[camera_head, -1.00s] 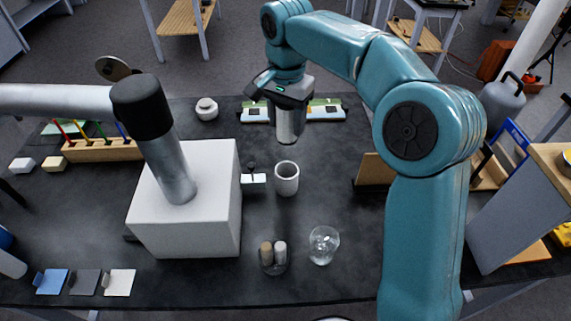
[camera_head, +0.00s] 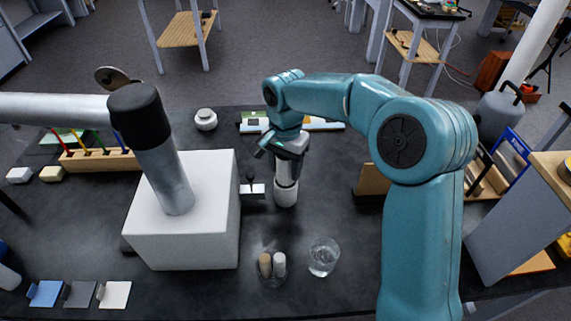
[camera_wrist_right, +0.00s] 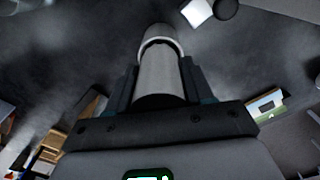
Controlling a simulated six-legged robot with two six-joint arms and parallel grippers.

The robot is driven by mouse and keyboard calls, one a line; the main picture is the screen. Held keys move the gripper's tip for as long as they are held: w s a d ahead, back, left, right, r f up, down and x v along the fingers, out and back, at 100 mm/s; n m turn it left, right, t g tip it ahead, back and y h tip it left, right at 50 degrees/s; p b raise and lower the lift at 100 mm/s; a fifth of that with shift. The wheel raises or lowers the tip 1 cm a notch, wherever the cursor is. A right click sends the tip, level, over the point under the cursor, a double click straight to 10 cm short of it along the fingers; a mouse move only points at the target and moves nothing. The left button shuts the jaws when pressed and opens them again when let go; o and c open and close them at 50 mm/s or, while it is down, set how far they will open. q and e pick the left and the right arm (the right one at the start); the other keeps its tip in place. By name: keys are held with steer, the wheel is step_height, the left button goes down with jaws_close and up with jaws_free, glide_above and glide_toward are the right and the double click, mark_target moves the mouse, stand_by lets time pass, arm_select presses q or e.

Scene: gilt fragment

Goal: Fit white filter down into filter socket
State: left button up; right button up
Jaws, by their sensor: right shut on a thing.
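My right gripper (camera_head: 287,150) points down near the middle of the table and is shut on the white filter, a pale cylinder (camera_wrist_right: 160,78). The filter (camera_head: 286,170) is upright in the head view. The filter socket (camera_head: 286,193), a white round cup standing on the dark table, is directly below it. In the wrist view the socket's pale rim (camera_wrist_right: 158,32) shows around the filter's far end. The lower end appears to be at or inside the socket's mouth; how deep, I cannot tell. My left gripper is not in view.
A small white plate (camera_head: 254,190) is close beside the socket. A glass (camera_head: 323,257) and small cylinders (camera_head: 272,264) stand in front.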

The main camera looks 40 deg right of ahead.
steer(key=shift+w+d+f, duration=0.1)
steer(key=shift+f, duration=0.35)
steer(key=shift+f+b, duration=0.2)
steer(key=shift+b, duration=0.15)
steer(key=o, duration=1.1)
steer(key=shift+o, duration=0.2)
steer(key=shift+r, duration=0.2)
step_height(320, 180, up, 12)
steer(key=shift+r+p, duration=0.15)
steer(key=shift+p, duration=0.8)
steer(key=shift+r, duration=0.35)
